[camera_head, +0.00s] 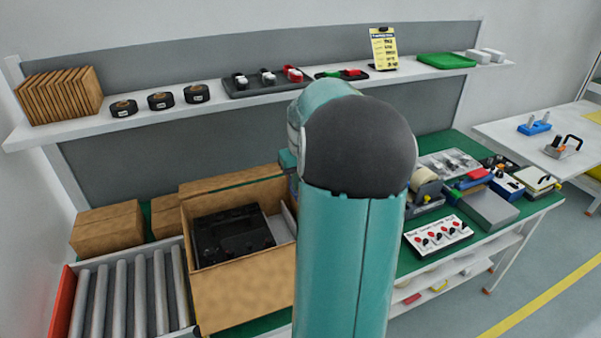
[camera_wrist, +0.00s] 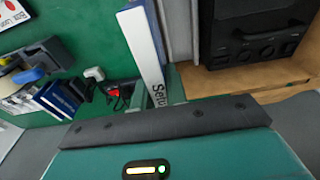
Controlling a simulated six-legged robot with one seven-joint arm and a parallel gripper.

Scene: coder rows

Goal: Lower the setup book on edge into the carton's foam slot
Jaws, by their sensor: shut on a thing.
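In the wrist view my gripper (camera_wrist: 165,86) is shut on the setup book (camera_wrist: 141,45), whose white spine with dark "Setu" lettering and blue cover edge show. The book is on edge, beside the carton. The open brown carton (camera_head: 240,295) stands on the green bench in the head view; its wall also shows in the wrist view (camera_wrist: 255,77). A black device (camera_head: 232,236) fills most of it. Pale grey foam (camera_wrist: 181,28) lies along the device's side, nearest the book. The slot opening is not clear. In the head view my arm hides the gripper and book.
A roller conveyor (camera_head: 130,290) and closed brown boxes (camera_head: 108,228) are left of and behind the carton. A shelf (camera_head: 215,95) with tape rolls runs above.

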